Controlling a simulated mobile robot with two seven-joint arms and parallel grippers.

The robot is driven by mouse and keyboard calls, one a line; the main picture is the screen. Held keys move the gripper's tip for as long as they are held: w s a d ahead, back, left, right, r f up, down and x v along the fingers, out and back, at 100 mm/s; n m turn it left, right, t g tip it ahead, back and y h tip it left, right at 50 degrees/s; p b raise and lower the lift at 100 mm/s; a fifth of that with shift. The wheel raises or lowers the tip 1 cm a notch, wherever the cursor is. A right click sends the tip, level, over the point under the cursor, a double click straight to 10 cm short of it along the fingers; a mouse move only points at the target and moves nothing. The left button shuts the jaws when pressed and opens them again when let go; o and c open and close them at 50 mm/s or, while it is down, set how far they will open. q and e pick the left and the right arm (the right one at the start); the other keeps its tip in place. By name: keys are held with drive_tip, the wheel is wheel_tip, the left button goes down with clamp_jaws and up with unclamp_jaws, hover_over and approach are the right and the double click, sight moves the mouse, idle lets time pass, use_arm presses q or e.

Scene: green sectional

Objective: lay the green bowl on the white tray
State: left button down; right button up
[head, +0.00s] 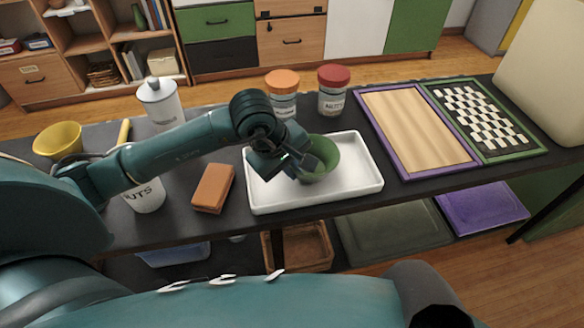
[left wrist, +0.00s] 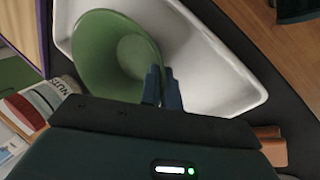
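The green bowl (head: 320,158) is at the white tray (head: 358,182), within its outline in the head view. It looks tilted, and I cannot tell whether its base touches the tray floor. My left gripper (head: 303,166) is at the bowl's left side and hides part of it. In the left wrist view, the fingers (left wrist: 162,90) are close together on the bowl's rim, one on each side. The bowl (left wrist: 112,50) opens toward the camera there, and the tray (left wrist: 215,75) lies behind it. My right gripper is not in view.
An orange-brown block (head: 213,188) lies left of the tray. Orange-lidded (head: 283,95) and red-lidded (head: 333,92) jars stand behind it. A purple-framed board (head: 418,130) lies to its right. A yellow bowl (head: 58,139) and white canister (head: 160,100) stand farther left.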

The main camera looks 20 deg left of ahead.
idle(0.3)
use_arm(q)
drive_tip(key=c, duration=1.2)
unclamp_jaws()
drive_tip(key=shift+f, duration=0.1)
drive_tip(key=shift+c, duration=0.2)
drive_tip(key=shift+r+p, duration=0.65)
drive_tip(key=shift+r, duration=0.65)
drive_tip(key=shift+r+p, duration=1.15)
drive_tip(key=shift+r, duration=1.1)
